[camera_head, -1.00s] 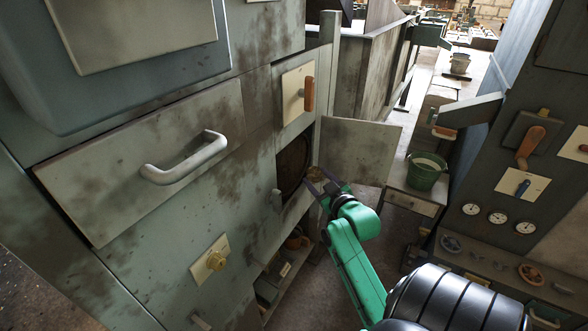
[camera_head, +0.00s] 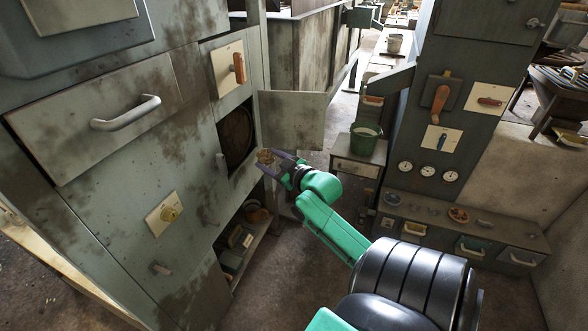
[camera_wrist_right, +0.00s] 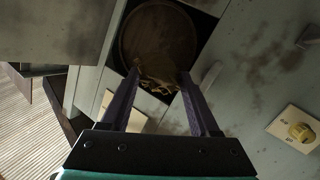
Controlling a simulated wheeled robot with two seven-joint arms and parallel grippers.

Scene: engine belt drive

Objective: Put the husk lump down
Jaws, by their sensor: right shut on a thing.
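The husk lump (camera_head: 267,157) is a small brown, flaky clump. It is held between the fingertips of my right gripper (camera_head: 274,164), just in front of the open hatch of the grey cabinet. In the right wrist view the lump (camera_wrist_right: 158,84) shows between the two dark fingers of the gripper (camera_wrist_right: 160,88), with straw-coloured bits along its edge. Behind it is a round, dark brown opening or belt end (camera_wrist_right: 160,38). My left gripper is not in either view.
The hatch door (camera_head: 292,120) stands open to the right of the opening (camera_head: 236,138). A green bucket (camera_head: 364,138) stands on a small cabinet beyond it. A shelf with pots (camera_head: 245,228) lies below the opening. Grey floor (camera_head: 290,270) is clear below my arm.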

